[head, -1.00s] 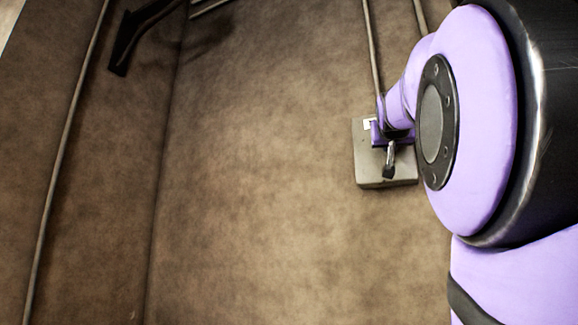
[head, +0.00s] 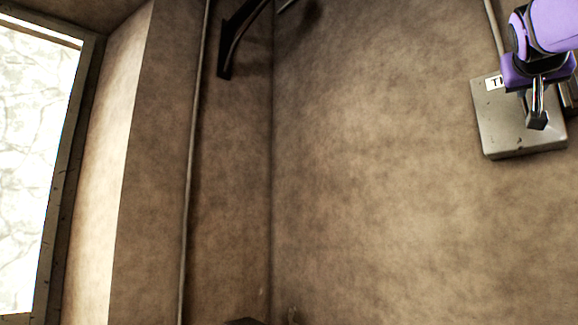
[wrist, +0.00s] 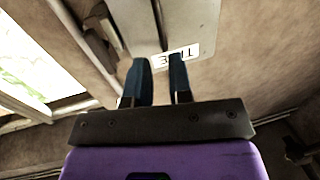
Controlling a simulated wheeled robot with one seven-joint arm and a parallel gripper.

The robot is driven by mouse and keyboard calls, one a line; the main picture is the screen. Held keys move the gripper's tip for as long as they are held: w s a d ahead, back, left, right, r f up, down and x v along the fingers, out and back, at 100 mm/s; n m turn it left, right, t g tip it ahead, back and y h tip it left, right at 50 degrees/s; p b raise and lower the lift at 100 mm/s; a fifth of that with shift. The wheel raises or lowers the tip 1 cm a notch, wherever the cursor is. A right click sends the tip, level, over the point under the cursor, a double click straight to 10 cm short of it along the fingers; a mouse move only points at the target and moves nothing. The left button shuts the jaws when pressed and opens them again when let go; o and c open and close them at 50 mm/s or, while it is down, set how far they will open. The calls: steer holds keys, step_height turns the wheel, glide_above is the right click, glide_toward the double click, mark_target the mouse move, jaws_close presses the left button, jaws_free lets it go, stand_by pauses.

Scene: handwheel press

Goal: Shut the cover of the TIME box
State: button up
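The TIME box (head: 497,132) is a grey metal box on the wall at the right of the head view. Its white label is partly hidden by my gripper. In the wrist view the box (wrist: 190,22) is at the top, with the TIME label (wrist: 178,57) upside down. A dark seam or edge runs up its face; I cannot tell how far the cover stands open. My gripper (wrist: 160,68) has its two dark fingers apart with nothing seen between them, close in front of the label side. In the head view my gripper (head: 537,108) overlaps the box front.
A bright window (head: 35,160) is at the far left. A thin pipe (head: 190,180) runs up the wall left of the corner. A dark bracket (head: 235,45) juts out at the top. The wall between the corner and the box is bare.

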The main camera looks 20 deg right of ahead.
steer(key=shift+v, duration=1.05)
